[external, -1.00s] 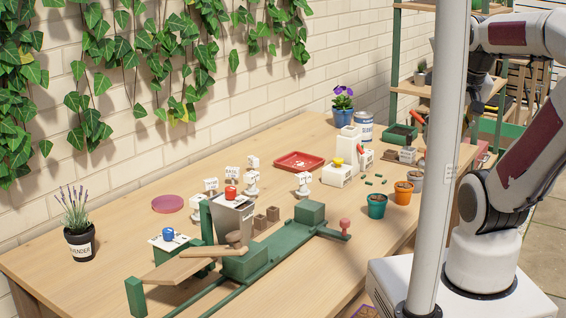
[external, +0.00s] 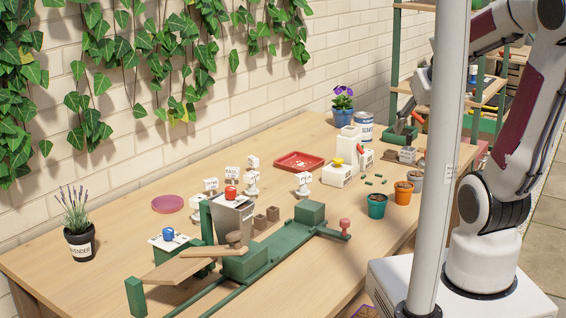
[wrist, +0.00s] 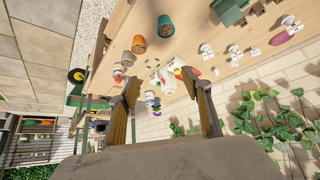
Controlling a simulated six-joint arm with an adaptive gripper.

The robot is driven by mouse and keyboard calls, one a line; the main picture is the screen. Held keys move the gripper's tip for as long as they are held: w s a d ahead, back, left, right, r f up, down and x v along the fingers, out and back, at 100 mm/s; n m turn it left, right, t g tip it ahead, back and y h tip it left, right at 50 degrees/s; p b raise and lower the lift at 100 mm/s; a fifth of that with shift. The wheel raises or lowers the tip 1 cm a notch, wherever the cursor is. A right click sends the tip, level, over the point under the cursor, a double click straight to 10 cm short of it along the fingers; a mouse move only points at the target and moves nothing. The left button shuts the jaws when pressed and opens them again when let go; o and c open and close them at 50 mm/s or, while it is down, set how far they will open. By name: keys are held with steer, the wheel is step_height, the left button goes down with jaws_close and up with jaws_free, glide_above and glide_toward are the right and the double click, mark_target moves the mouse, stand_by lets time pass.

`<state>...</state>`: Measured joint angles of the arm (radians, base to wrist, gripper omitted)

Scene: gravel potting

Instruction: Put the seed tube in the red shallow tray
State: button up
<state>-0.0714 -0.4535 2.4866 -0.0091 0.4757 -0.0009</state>
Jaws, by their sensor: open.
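The red shallow tray (external: 299,161) lies on the table near the wall, left of the white blocky station. It looks empty but for small markings. Several small dark green pieces (external: 375,180) lie in front of that station; I cannot tell whether one is the seed tube, and no other tube is clear. My gripper (external: 405,120) is above the far end of the table, near the green tray and apart from the red tray. In the wrist view my gripper (wrist: 160,76) has its fingers wide apart, with nothing held between them.
Teal (external: 377,206) and orange (external: 403,192) pots stand at the right table edge. A blue-white can (external: 364,131) and blue flowerpot (external: 343,115) stand behind the white station (external: 336,174). A green press (external: 245,262) fills the near part. A white post (external: 440,160) crosses the view.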

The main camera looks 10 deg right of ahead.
steer(key=w+a+f+t, duration=0.2)
steer(key=w+a+f, duration=0.2)
steer(key=w, duration=0.5)
steer(key=n+t+y, duration=0.3)
steer(key=n+y, duration=0.1)
steer(key=y, duration=0.1)
glide_toward(306, 177)
steer(key=shift+x, duration=2.1)
steer(key=shift+w, duration=0.1)
steer(key=shift+x, duration=1.25)
steer(key=shift+x, duration=2.6)
